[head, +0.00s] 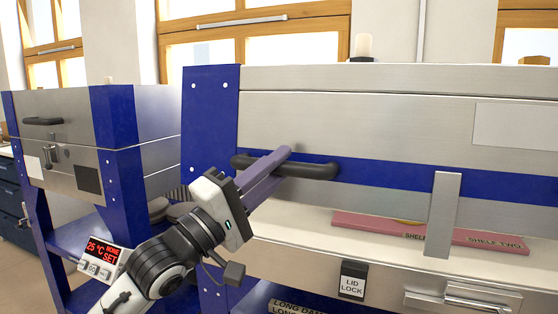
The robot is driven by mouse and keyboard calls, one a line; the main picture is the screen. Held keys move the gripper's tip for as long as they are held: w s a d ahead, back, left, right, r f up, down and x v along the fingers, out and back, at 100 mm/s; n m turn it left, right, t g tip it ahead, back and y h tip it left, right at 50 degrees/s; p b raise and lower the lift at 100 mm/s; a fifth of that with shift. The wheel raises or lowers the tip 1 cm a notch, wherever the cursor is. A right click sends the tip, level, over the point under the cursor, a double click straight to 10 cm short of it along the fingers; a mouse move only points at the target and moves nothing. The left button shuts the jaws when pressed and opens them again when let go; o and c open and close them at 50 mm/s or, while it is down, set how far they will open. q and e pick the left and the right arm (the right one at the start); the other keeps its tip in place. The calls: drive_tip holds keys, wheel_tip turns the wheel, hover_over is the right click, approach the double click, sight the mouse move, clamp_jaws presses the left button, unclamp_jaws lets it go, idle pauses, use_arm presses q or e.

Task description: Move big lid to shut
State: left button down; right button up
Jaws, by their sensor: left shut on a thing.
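The big lid (390,130) is the broad brushed-metal front with a blue band, on the kiln at the right. It stands partly raised, with a gap under its lower edge above the kiln body (310,240). A black bar handle (318,171) is fixed across the blue band. My left gripper (283,157), with purple fingers, is shut on this handle near its middle. The fingers hide part of the bar. A flat metal strap (445,215) hangs from the lid across the gap. My right gripper is out of view.
Pink shelf pieces (430,232) with lettering show in the gap. A "LID LOCK" label (353,281) and a metal latch (465,297) are on the body front. A smaller kiln (62,115) stands left, with a red-lit controller (103,254) near my arm.

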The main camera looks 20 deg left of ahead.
use_arm(q)
drive_tip(key=f+b, duration=0.1)
drive_tip(key=f, duration=0.2)
drive_tip(key=f+b, duration=0.1)
drive_tip(key=f, duration=0.2)
drive_tip(key=f+b, duration=0.2)
drive_tip(key=f, duration=0.2)
drive_tip(key=shift+s, duration=0.3)
drive_tip(key=shift+d+f, duration=0.1)
drive_tip(key=shift+f, duration=0.55)
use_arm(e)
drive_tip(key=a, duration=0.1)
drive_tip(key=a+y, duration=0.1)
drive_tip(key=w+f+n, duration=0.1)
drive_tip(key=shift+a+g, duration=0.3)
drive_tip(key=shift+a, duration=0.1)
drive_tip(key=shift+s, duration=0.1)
use_arm(q)
drive_tip(key=c, duration=1.6)
unclamp_jaws()
drive_tip(key=shift+o, duration=0.2)
drive_tip(key=shift+r, duration=0.1)
drive_tip(key=shift+s+r, duration=0.1)
drive_tip(key=shift+r, duration=0.05)
